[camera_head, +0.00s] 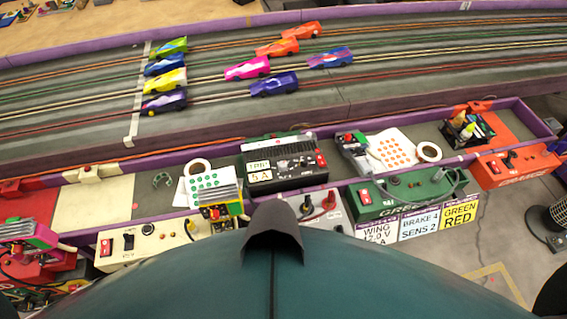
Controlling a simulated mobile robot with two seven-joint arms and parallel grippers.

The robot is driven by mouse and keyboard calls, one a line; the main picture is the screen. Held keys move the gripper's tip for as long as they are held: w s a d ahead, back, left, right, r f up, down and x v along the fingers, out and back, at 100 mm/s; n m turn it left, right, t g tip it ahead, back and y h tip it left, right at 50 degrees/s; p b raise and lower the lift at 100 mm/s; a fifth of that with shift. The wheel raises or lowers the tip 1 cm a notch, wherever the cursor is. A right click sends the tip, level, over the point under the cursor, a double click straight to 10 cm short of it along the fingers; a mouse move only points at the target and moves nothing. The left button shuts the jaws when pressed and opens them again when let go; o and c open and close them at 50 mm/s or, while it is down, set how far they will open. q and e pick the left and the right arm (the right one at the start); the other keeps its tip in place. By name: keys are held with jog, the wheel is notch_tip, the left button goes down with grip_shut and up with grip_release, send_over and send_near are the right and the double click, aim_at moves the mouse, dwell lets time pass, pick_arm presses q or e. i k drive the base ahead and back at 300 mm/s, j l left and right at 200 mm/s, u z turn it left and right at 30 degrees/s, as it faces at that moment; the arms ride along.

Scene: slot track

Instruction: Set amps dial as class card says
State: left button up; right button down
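A black power supply unit (285,162) stands in the tray behind the purple rail, near the middle. It has a light label reading about 12.0 V and 5 A, small knobs on its top and red parts at its right end. I cannot tell which knob is the amps dial. A class card (379,233) hangs at the front of the ledge. It reads WING, a volts line that looks like 12.0 V, and an amps line whose number is not legible. Neither of my grippers is in view.
Two more cards hang beside it: BRAKE 4 SENS 2 (419,223) and GREEN RED (459,214). Green (407,196), orange (515,166) and cream (148,243) driver stations line the ledge. Several slot cars (166,80) stand on the track behind. My body covers the bottom middle.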

aim_at(304, 162)
jog(key=k+l+z, duration=0.2)
jog(key=k, duration=0.2)
jog(key=k+l+z, duration=0.2)
jog(key=k, duration=0.2)
jog(key=k+l+z, duration=0.25)
jog(key=k+j, duration=0.1)
